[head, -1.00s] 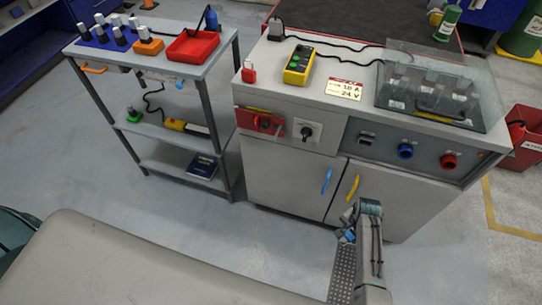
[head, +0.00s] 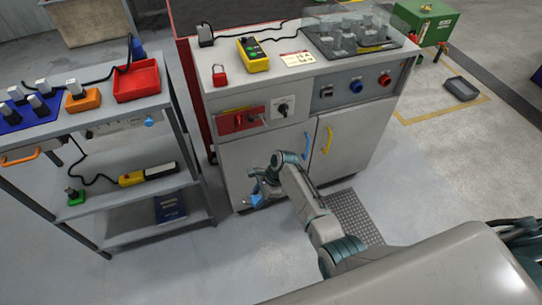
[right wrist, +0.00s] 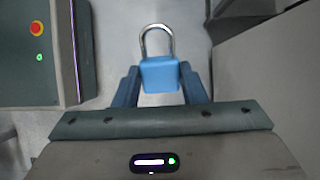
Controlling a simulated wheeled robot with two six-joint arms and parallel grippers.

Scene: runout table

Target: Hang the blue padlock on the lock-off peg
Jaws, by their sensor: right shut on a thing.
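The blue padlock (right wrist: 160,76) is between the two blue fingers of my right gripper (right wrist: 158,88) in the right wrist view. Its silver shackle points away from the gripper and looks closed. In the head view my right gripper (head: 258,196) is low in front of the cabinet's doors, below the red lock-off plate (head: 232,123). A blue patch shows at the gripper there, but padlock and fingers are hard to tell apart. The peg on the plate is too small to make out clearly. The padlock is apart from the plate. My left gripper is out of view.
A red padlock (head: 219,77) and a yellow button box (head: 254,55) stand on the cabinet top. A rotary switch (head: 283,108) is right of the plate. A grey shelf cart (head: 150,195) stands close on the left. Open floor lies before the cabinet.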

